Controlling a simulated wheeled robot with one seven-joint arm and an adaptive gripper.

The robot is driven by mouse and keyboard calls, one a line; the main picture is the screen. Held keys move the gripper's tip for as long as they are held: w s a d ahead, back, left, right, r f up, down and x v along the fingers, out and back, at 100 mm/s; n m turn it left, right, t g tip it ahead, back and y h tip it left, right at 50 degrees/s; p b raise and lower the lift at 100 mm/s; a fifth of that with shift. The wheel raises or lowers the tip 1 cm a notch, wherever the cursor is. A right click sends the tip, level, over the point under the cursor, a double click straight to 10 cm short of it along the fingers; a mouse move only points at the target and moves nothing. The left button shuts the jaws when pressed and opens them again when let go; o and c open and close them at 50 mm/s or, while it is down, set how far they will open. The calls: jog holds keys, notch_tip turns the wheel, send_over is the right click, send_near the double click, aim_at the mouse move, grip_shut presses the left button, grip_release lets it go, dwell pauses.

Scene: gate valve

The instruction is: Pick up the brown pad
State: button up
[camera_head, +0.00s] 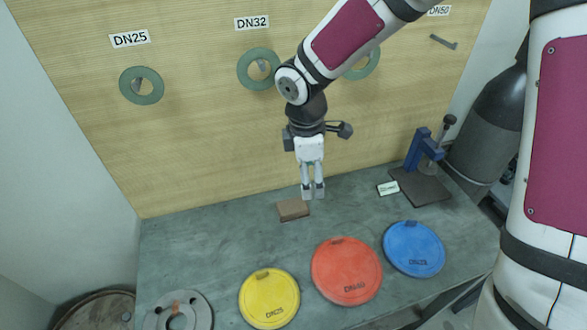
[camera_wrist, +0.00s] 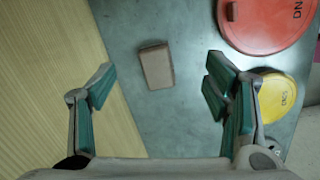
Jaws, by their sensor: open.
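The brown pad (camera_head: 292,209) is a small flat block lying on the grey bench, close to the wooden back board. In the wrist view the brown pad (camera_wrist: 157,67) lies between the lines of the two fingers, beyond their tips. My gripper (camera_head: 313,193) points down above the bench, just right of and behind the pad in the head view. In the wrist view my gripper (camera_wrist: 160,85) shows two green-lined fingers spread wide with nothing between them. The pad appears untouched.
Yellow (camera_head: 269,298), red (camera_head: 346,271) and blue (camera_head: 413,249) discs lie along the bench front. A grey ring (camera_head: 178,313) lies at left. A blue clamp stand (camera_head: 422,160) is at back right. Green rings hang on the board (camera_head: 200,130). Bench around the pad is clear.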

aim_at(293, 206)
jog(key=a+f+n, duration=0.1)
jog(key=a+f, duration=0.1)
jog(key=f, duration=0.1)
jog(key=w+a+f+n+y, duration=0.1)
jog(key=f, duration=0.1)
jog(key=shift+a+n+g, duration=0.3)
jog(key=shift+a+g, duration=0.05)
jog(key=shift+g, duration=0.05)
jog(key=shift+a+f, duration=0.25)
jog(key=shift+f, duration=0.3)
jog(key=shift+w+d+f+p, duration=0.1)
jog(key=shift+f+p, duration=0.3)
jog(key=shift+f, duration=1.35)
jog(key=shift+d+f+p, duration=0.1)
jog(key=shift+f+p, duration=0.3)
jog(key=shift+f, duration=1.35)
jog(key=shift+c, duration=0.6)
jog(key=c, duration=1.2)
jog(key=shift+c, duration=0.2)
jog(key=shift+r, duration=0.2)
